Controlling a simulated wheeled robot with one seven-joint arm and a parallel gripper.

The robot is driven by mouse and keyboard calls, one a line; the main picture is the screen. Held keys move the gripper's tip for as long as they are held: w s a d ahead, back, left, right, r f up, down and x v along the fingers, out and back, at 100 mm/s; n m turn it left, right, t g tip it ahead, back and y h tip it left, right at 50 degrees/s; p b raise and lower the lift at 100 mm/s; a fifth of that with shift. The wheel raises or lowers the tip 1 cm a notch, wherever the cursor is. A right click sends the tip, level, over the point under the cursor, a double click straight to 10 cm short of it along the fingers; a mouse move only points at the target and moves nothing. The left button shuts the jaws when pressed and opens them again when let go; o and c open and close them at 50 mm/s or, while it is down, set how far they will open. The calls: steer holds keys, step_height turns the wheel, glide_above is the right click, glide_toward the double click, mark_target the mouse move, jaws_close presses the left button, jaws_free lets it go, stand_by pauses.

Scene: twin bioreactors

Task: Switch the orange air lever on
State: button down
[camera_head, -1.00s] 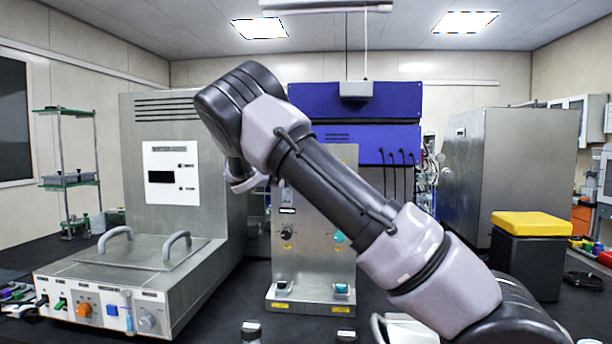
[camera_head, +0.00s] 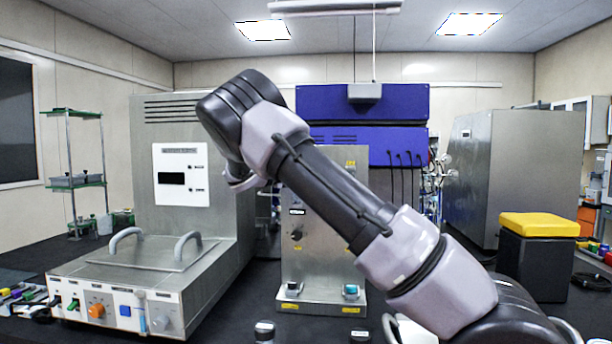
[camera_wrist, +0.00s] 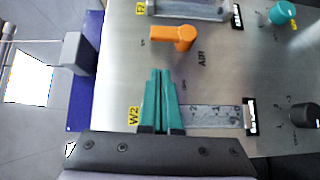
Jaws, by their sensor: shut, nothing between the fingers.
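The orange air lever (camera_wrist: 172,37) is on the steel panel (camera_wrist: 225,75) in the wrist view, beside the printed word AIR. Its handle points left in that picture, toward a small label too blurred to read. My gripper (camera_wrist: 160,74), with teal fingers, is shut and empty. Its tips lie just below the lever in that view, with a visible gap between them. In the head view the steel panel (camera_head: 296,262) stands at the middle; the lever and my fingers are hidden behind my arm.
A W2 flow tube (camera_wrist: 214,117) lies right beside my fingers, and another flow tube (camera_wrist: 190,10) is beyond the lever. A teal knob (camera_wrist: 283,12) and a dark knob (camera_wrist: 304,115) are farther right. A steel bioreactor unit (camera_head: 150,260) stands left of the panel.

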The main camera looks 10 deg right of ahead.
steer(key=v, duration=1)
steer(key=shift+f, duration=0.15)
steer(key=shift+s+d, duration=0.1)
steer(key=shift+d, duration=0.05)
steer(key=s+d+f+m+g+y, duration=0.25)
steer(key=s+d+y, duration=0.3)
steer(key=d, duration=0.35)
steer(key=s+d+f+m+g+y, duration=0.2)
steer(key=s+d+f+g+y, duration=0.15)
steer(key=s+d, duration=0.4)
steer(key=s+a+r+m+t+y, duration=0.1)
steer(key=s+r+m+t+y, duration=0.1)
steer(key=s, duration=1)
steer(key=s+a+r+m+t+y, duration=0.1)
steer(key=s+r+y, duration=0.4)
steer(key=s, duration=0.7)
steer(key=shift+s+m+t+y, duration=0.25)
steer(key=shift+m+t+y, duration=0.6)
steer(key=shift+t, duration=0.35)
